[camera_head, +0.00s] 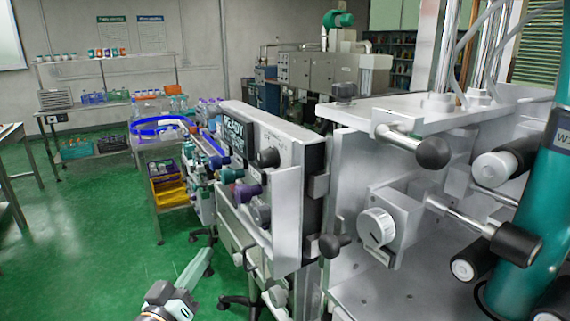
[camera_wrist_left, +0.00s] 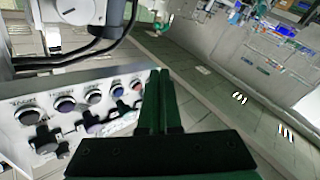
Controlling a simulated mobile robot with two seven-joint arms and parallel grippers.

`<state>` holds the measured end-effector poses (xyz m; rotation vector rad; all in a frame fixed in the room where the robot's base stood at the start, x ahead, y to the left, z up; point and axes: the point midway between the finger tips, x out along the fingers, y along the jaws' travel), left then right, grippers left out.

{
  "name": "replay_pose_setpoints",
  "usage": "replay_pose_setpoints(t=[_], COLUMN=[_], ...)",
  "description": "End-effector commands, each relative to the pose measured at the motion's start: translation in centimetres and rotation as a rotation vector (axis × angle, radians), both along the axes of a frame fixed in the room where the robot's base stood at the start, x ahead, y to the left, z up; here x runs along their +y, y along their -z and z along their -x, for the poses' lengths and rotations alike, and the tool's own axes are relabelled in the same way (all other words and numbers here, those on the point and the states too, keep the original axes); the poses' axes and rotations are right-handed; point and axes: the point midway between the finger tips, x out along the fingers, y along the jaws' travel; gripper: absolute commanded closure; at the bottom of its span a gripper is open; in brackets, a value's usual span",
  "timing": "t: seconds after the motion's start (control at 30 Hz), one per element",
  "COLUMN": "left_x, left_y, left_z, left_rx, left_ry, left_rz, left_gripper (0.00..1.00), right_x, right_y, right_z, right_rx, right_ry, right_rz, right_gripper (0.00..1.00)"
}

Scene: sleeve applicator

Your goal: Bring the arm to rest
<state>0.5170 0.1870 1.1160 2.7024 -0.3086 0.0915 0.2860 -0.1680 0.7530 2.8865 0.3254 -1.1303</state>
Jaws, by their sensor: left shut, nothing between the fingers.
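My left gripper (camera_head: 204,256) comes in low in the head view, over the green floor and left of the machine's control panel (camera_head: 291,155). In the left wrist view its two dark green fingers (camera_wrist_left: 158,76) lie together, shut with nothing between them. The sleeve applicator (camera_head: 345,150) fills the right half of the head view, with a metal frame, black knobs and a white dial (camera_head: 376,227). The left wrist view shows a row of round buttons and knobs (camera_wrist_left: 95,96) left of the fingers. My right gripper is not in view.
The panel's dark display (camera_head: 237,131) reads READY. Coloured knobs (camera_head: 247,192) stick out from the panel towards the left. The green floor (camera_head: 90,250) at left is open.

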Motion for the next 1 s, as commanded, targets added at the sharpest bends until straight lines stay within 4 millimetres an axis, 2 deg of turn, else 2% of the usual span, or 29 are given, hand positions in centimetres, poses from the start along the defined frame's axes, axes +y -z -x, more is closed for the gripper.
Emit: replay_pose_setpoints(t=[0.03, 0.2, 0.27, 0.3, 0.4, 0.5, 0.6, 0.7, 0.8, 1.0], left_x=[-0.2, -0.7, -0.8, -1.0, -1.3, -1.6, -1.8, -1.9, -1.9, -1.9], left_y=[4.1, 15.8, 19.6, 22.0, 27.5, 31.6, 34.2, 35.7, 36.3, 36.3], left_z=[0.7, 4.7, 6.8, 8.4, 12.7, 16.9, 20.2, 22.2, 23.1, 23.1], left_rx=[0.080, 0.298, 0.371, 0.421, 0.535, 0.628, 0.692, 0.729, 0.745, 0.746], left_ry=[-0.004, 0.002, 0.013, 0.024, 0.056, 0.093, 0.124, 0.145, 0.154, 0.154], left_rz=[-0.040, -0.188, -0.242, -0.275, -0.357, -0.425, -0.474, -0.504, -0.516, -0.516], left_gripper=[1.00, 1.00, 1.00, 1.00, 1.00, 1.00, 1.00, 1.00, 1.00, 1.00], right_x=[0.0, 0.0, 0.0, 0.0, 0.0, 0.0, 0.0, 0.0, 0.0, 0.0], right_y=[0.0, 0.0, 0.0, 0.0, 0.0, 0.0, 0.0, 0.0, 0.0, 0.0], right_z=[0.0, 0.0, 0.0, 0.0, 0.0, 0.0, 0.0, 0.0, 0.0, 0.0], right_rx=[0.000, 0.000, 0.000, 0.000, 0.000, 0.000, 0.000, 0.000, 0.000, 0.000], right_ry=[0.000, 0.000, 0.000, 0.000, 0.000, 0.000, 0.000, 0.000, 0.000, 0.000], right_rz=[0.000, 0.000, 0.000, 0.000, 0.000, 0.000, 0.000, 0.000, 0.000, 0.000], right_gripper=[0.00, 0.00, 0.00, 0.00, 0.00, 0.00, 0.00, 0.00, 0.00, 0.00])
